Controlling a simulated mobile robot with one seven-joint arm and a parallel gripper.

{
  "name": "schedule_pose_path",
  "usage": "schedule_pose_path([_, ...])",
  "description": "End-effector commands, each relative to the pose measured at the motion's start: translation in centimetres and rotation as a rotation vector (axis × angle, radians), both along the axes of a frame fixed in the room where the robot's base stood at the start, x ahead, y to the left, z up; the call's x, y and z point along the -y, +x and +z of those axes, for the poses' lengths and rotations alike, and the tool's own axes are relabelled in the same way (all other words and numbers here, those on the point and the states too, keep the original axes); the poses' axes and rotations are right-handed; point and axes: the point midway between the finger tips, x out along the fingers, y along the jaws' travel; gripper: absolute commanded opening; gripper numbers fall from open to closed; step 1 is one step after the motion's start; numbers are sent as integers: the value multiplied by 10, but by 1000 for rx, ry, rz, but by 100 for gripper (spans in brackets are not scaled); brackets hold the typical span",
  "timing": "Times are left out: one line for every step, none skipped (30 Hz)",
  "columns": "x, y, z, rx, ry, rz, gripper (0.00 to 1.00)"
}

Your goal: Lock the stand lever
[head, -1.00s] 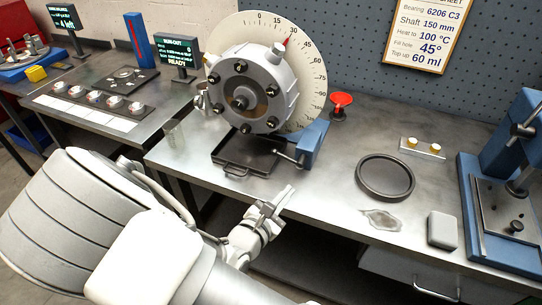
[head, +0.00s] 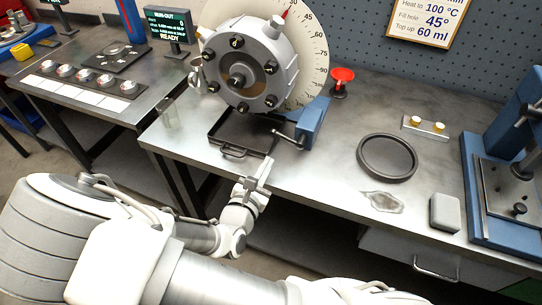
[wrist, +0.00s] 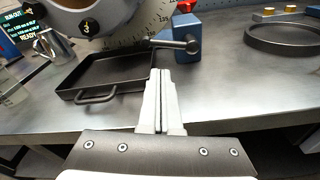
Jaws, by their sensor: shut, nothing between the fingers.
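The stand lever is a dark rod with a ball end (head: 279,133), sticking out to the left from the blue stand block (head: 313,122). In the wrist view the lever (wrist: 174,44) runs roughly level, with its knob (wrist: 192,47) in front of the blue block. The round grey housing (head: 250,65) with a dial plate (head: 316,62) stands behind and above. My gripper (head: 263,166) is shut and empty, at the table's front edge, below and left of the lever and apart from it. In the wrist view the shut fingers (wrist: 160,75) point toward the lever.
A black drip tray (head: 238,145) with a handle lies left of the lever, close to my gripper. A red knob (head: 342,80) stands behind right. A black ring (head: 387,157) lies on the right. The bench between block and ring is clear.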

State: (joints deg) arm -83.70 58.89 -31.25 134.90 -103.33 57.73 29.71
Motion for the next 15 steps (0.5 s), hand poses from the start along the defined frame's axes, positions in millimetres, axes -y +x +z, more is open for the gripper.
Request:
schedule_pose_path([4,8,-1,1,-3,-3,0])
schedule_pose_path([6,13,-2,1,-3,-4,0])
schedule_pose_path([8,20,-3,2,-2,-5,0])
schedule_pose_path([10,26,-4,3,-1,-4,0])
schedule_pose_path([12,31,-5,1,-3,-4,0])
schedule_pose_path([14,38,-5,2,-3,-5,0])
schedule_pose_path([16,43,-6,2,-2,-4,0])
schedule_pose_path([17,48,-7,2,-2,-4,0])
schedule_pose_path([19,55,-8,2,-3,-4,0])
schedule_pose_path([21,59,-8,2,-3,-4,0])
schedule_pose_path([22,63,-9,2,-2,-4,0])
schedule_pose_path([23,68,-10,1,-2,-2,0])
schedule_pose_path([24,71,-10,1,-2,-2,0])
schedule_pose_path([25,74,-11,2,-1,-4,0])
schedule_pose_path([26,77,-11,1,-1,-2,0])
